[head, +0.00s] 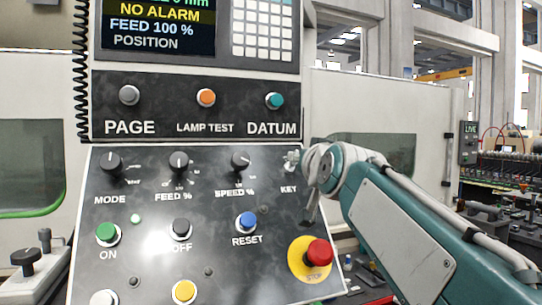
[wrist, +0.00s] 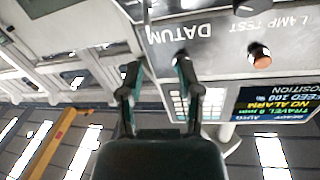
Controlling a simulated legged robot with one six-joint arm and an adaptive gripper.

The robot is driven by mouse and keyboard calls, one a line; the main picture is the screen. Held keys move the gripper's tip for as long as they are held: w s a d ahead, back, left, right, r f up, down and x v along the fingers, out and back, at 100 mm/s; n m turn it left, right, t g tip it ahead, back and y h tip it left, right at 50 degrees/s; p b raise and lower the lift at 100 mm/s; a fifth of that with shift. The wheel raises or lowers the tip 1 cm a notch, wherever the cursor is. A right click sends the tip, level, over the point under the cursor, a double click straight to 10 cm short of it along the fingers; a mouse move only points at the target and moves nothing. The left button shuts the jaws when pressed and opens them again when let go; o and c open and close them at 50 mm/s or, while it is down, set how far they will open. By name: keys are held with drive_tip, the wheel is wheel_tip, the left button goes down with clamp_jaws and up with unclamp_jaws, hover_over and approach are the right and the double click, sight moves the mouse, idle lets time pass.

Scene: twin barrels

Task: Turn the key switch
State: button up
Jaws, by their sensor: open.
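The key switch (head: 291,160) is a small silvery shape above the KEY label, at the right of the sloped control panel (head: 140,195) in the head view. My wrist overlaps its right side, so its key and angle are not clear. My gripper is mostly hidden by my own arm in the head view; a dark part hangs below the wrist, right of the KEY label. In the wrist view my gripper (wrist: 158,72) has its two fingers apart with nothing between them. The key switch cannot be made out in the wrist view, which is turned upside down.
MODE (head: 110,162), FEED (head: 178,162) and SPEED (head: 240,161) knobs stand left of KEY. The red STOP button (head: 318,253) is below my wrist. The teal DATUM button (head: 274,101) and orange LAMP TEST button (head: 206,97) are above, under the screen (head: 158,28).

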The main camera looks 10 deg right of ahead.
sight(295, 151)
drive_tip(key=w, duration=1)
drive_tip(key=shift+w+d, duration=0.1)
drive_tip(key=shift+d, duration=0.05)
drive_tip(key=shift+w+d+f, duration=0.1)
drive_tip(key=shift+w+d, duration=0.1)
drive_tip(key=shift+w, duration=0.05)
drive_tip(key=shift+w+d, duration=0.1)
drive_tip(key=shift+d, duration=0.65)
drive_tip(key=shift+a, duration=0.2)
drive_tip(key=c, duration=0.6)
drive_tip(key=shift+a, duration=0.3)
clamp_jaws()
